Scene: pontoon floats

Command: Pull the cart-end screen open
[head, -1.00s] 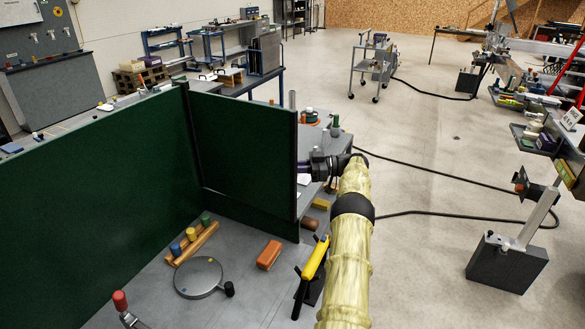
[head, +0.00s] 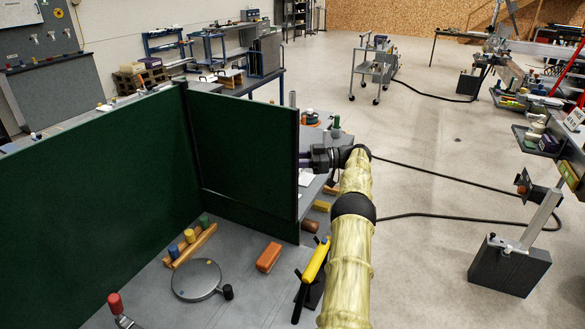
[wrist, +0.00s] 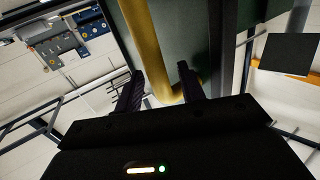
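The cart-end screen (head: 243,150) is the smaller dark green panel in a dark frame. It stands upright and meets a larger green panel (head: 95,190) at a corner post. My gripper (head: 312,160) is at the screen's right edge, about mid-height, on its far side. In the wrist view, a yellow bar handle (wrist: 145,40) stands off the green panel. My gripper (wrist: 160,75) has its two dark fingers apart, one each side of the handle's bent end. A gap shows between the left finger and the bar. The handle is hidden in the head view.
Inside the corner lie a round grey disc (head: 196,280), an orange block (head: 269,257), a wooden rack (head: 190,245) with colored pegs and a yellow-handled tool (head: 314,260). A bench stands behind. A black cable (head: 450,214) crosses the open floor at right.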

